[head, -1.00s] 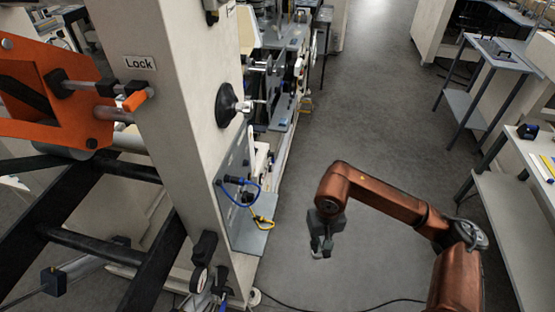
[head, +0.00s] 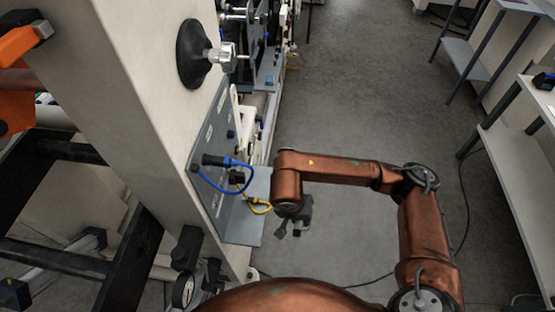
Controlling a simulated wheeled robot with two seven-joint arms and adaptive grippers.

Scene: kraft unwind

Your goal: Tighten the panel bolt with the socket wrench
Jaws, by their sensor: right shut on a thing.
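My right gripper (head: 294,226) hangs at the end of the copper arm, over the floor just right of the machine's grey side panel. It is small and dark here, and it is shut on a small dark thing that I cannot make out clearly. I cannot make out the socket wrench for certain. The grey panel (head: 216,128) is on the machine's side and carries several small dark fittings. I cannot tell which of them is the bolt. My left gripper is not in view.
A gauge (head: 183,290) is below.

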